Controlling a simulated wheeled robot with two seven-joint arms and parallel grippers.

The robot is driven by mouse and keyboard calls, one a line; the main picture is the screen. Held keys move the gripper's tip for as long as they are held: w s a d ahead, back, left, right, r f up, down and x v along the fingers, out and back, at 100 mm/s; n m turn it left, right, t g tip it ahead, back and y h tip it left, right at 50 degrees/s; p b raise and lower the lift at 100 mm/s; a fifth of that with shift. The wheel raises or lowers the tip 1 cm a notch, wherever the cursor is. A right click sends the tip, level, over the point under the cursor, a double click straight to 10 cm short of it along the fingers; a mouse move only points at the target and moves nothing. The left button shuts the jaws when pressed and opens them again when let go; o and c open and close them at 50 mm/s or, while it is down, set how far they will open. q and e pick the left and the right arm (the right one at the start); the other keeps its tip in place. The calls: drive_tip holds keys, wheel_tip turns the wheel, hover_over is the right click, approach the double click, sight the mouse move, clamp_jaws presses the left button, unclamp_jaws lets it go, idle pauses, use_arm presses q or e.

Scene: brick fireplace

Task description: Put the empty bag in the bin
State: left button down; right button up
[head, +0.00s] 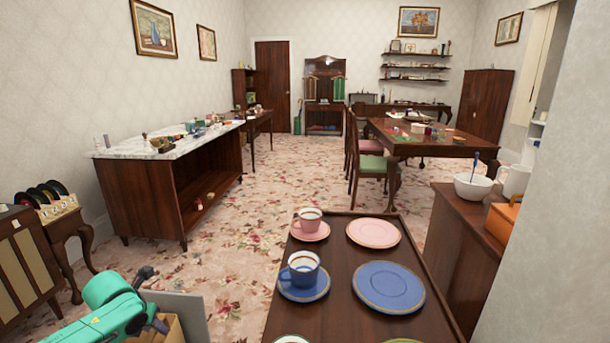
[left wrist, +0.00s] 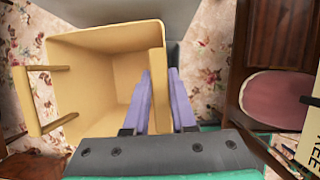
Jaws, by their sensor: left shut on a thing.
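In the head view the teal left arm comes in at the lower left, with the gripper (head: 160,326) at the bag (head: 174,333), which is mostly cut off by the bottom edge. I cannot make out the bin for certain. My right gripper is not in view.
A grey panel (head: 185,308) stands close behind the bag. A dark table (head: 335,265) with cups, saucers and plates is to the right. A small table (head: 62,215) and a marble-topped counter (head: 165,142) stand left. Flowered carpet (head: 225,255) lies open between them.

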use_arm(q)
drive_tip(key=c, duration=0.7)
unclamp_jaws()
drive_tip(key=shift+o, duration=0.2)
drive_tip(key=shift+r, duration=0.1)
drive_tip(key=p+v, duration=0.2)
drive_tip(key=v, duration=1.2)
drive_tip(key=shift+r+p, duration=0.25)
drive_tip(key=shift+p, duration=0.1)
